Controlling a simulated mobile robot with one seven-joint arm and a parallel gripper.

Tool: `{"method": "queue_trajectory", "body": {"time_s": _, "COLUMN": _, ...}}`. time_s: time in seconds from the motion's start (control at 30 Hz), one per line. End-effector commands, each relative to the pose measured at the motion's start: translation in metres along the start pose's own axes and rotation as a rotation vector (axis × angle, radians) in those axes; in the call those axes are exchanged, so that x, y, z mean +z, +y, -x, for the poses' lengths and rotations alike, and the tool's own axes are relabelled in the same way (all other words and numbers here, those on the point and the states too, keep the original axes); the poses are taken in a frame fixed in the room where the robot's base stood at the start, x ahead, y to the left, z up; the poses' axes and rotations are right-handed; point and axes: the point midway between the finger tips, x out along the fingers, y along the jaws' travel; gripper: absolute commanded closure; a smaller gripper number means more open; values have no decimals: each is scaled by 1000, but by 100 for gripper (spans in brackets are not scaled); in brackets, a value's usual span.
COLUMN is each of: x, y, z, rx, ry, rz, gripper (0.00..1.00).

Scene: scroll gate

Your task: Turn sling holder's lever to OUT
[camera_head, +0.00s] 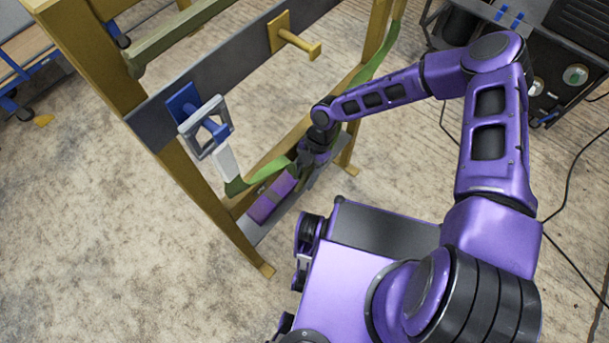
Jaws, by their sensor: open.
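A blue bracket and peg (183,101) sit on the grey crossbar of the gate frame, left of centre, and a pale square ring (206,128) hangs around the peg. A light end piece below the ring joins a green sling strap (265,172), which runs right towards my gripper. A yellow bracket with a peg (295,40) is on the same bar, further right. I cannot tell which part is the lever, and no OUT marking is readable. My gripper (306,158) is open, low inside the frame beside the strap and right of the ring; its fingertips are small and partly hidden.
The gate frame's yellow posts (195,185) and grey crossbar (240,62) stand close to my arm. A purple block (272,198) lies on a low grey shelf (262,228) by my gripper. Dark equipment (560,70) and cables are at right. The floor at lower left is clear.

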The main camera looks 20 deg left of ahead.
Motion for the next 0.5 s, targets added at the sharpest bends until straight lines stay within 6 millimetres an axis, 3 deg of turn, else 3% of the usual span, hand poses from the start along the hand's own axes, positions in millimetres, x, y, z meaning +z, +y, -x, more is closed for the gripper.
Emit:
{"method": "queue_trajectory", "body": {"time_s": 0.03, "x": 0, "y": 0, "z": 0, "rx": 0, "ry": 0, "rz": 0, "gripper": 55}}
{"method": "queue_trajectory", "body": {"time_s": 0.3, "x": 0, "y": 0, "z": 0, "rx": 0, "ry": 0, "rz": 0, "gripper": 100}}
{"method": "queue_trajectory", "body": {"time_s": 0.5, "x": 0, "y": 0, "z": 0, "rx": 0, "ry": 0, "rz": 0, "gripper": 100}}
